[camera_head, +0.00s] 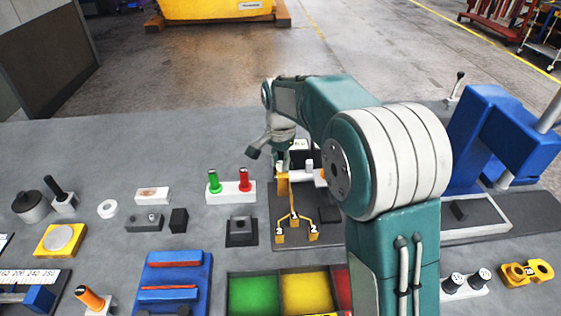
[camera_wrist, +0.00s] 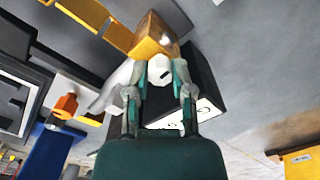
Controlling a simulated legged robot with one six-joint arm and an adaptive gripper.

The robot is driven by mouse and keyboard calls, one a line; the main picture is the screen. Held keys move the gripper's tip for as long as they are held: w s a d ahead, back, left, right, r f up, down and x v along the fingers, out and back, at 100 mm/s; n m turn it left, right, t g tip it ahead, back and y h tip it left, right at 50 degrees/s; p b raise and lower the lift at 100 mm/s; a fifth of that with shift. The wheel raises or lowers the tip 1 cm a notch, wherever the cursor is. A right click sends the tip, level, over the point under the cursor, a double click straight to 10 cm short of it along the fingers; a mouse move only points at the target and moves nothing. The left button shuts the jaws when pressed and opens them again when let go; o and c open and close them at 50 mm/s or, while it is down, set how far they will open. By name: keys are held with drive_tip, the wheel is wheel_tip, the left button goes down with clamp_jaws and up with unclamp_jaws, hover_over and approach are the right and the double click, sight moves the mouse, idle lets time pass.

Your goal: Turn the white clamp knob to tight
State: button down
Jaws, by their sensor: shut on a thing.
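The white clamp knob (camera_wrist: 158,70) is between the two fingers of my gripper (camera_wrist: 160,80) in the wrist view. The fingers are closed against it from both sides. Just beyond it stands a yellow block (camera_wrist: 153,38), and a dark block with a white marked face (camera_wrist: 206,108) sits beside the fingers. In the head view my gripper (camera_head: 283,158) points down at the fixture beside the yellow post (camera_head: 283,184). The knob is hidden there behind my gripper, and its turn mark cannot be read.
The fixture's dark base plate (camera_head: 272,218) carries a yellow branching track with numbered blocks (camera_head: 294,217). Green and red pegs (camera_head: 229,187) stand to the left. Coloured bins (camera_head: 255,296) lie in front, and a blue machine (camera_head: 492,135) stands at right. The back left table is clear.

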sight(278, 162)
drive_tip(key=shift+s+a+f+m, duration=0.1)
drive_tip(key=shift+f+m, duration=0.1)
drive_tip(key=shift+m, duration=0.2)
drive_tip(key=shift+c, duration=2.4)
unclamp_jaws()
drive_tip(key=shift+a+r, duration=0.1)
drive_tip(key=shift+a, duration=0.05)
drive_tip(key=shift+r, duration=0.1)
wheel_tip(278, 162, up, 12)
